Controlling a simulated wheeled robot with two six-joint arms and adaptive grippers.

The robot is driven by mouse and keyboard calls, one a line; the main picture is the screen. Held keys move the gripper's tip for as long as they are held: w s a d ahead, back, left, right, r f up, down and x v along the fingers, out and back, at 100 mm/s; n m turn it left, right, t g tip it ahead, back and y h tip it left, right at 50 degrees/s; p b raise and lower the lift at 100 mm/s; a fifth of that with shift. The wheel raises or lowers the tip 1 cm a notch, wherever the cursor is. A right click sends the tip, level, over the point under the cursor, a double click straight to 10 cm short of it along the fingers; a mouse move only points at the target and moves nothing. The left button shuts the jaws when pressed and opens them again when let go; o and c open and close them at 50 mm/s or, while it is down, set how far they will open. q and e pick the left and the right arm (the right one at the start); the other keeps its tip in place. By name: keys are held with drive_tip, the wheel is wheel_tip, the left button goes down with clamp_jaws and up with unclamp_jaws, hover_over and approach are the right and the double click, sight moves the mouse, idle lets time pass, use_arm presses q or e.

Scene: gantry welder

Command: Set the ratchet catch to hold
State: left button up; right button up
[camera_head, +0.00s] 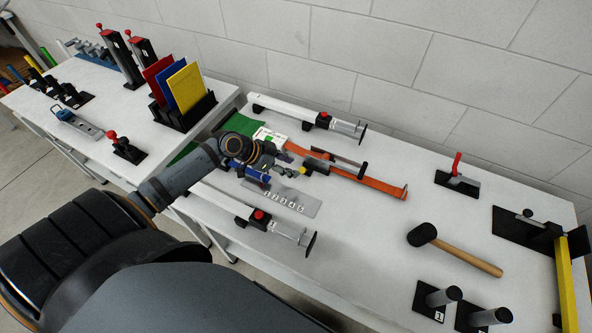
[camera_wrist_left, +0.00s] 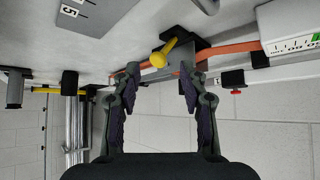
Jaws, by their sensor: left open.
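The ratchet catch shows as a short lever with a yellow knob (camera_wrist_left: 158,60) on a grey ratchet body (camera_wrist_left: 195,66) in the left wrist view. An orange strap (camera_head: 365,183) runs from the ratchet to the right along the table. My left gripper (camera_head: 288,172) is open and empty; in the left wrist view its fingertips (camera_wrist_left: 160,73) stand on either side of the knob in the picture. I cannot tell whether they touch it. My gripper partly hides the ratchet in the head view. My right gripper is not in view.
A grey plate with numbers (camera_head: 285,199) lies in front of the ratchet. White clamp bars with red knobs lie behind (camera_head: 323,119) and in front (camera_head: 262,215). A white labelled box (camera_head: 270,137) stands behind my gripper. A mallet (camera_head: 455,250) lies to the right.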

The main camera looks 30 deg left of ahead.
sight(301, 170)
use_arm(q)
drive_tip(key=shift+w+d+f, duration=0.3)
drive_tip(key=shift+d, duration=0.15)
drive_tip(key=shift+w+d+f, duration=0.2)
drive_tip(key=shift+f, duration=0.1)
drive_tip(key=shift+w+d+f, duration=0.15)
drive_tip(key=shift+d+f, duration=0.05)
drive_tip(key=shift+f, duration=0.1)
drive_tip(key=shift+w+f, duration=0.15)
drive_tip(key=shift+f, duration=0.05)
clamp_jaws()
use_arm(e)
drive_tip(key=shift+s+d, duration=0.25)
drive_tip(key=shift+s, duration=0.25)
